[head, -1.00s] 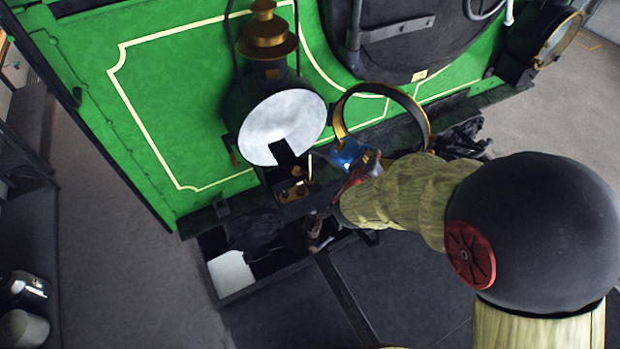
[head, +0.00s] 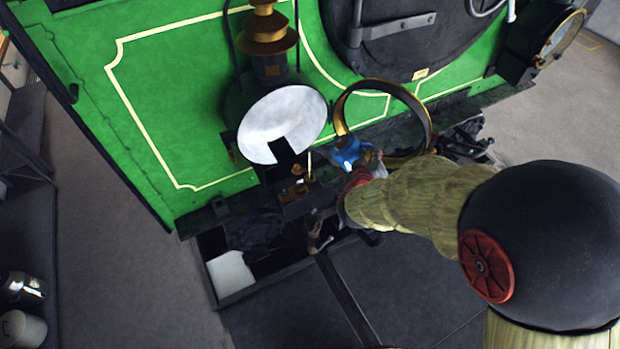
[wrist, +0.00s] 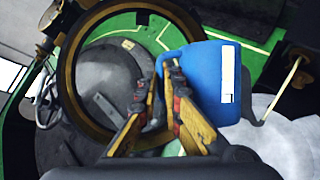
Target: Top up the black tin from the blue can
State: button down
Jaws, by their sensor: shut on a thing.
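The blue can (head: 347,152) is up in the air in front of the green engine front, just right of the round white reflector. A small dark box with brass fittings (head: 298,188) sits below the reflector, left of the can. It may be the black tin, but I cannot tell for certain. Its opening and any contents are not visible.
The white reflector (head: 282,124) belongs to a lamp with a brass top (head: 264,32). A large brass-rimmed ring (head: 429,125) stands open close behind the can and gripper. An open dark tray (head: 240,292) with a pale block (head: 231,273) lies below. Grey floor is clear at left.

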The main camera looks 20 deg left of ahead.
jog(key=shift+m+y, duration=0.7)
jog(key=shift+m, duration=0.2)
jog(key=f+b, duration=0.2)
jog(key=b, duration=0.1)
jog(key=d+f+b, duration=0.1)
jog(key=f+b, duration=0.1)
jog(key=b, duration=0.2)
jog(key=shift+w+f+b, duration=0.1)
jog(key=shift+f+b, duration=0.05)
jog(key=shift+b, duration=0.2)
notch_tip(320, 180, down, 6)
jog(key=a+m+y+b, duration=0.1)
jog(key=m+y+b, duration=0.1)
jog(key=b, duration=1.7)
jog(key=shift+a+m+y, duration=0.2)
jog(key=shift+m+y, duration=0.1)
jog(key=shift+m, duration=0.3)
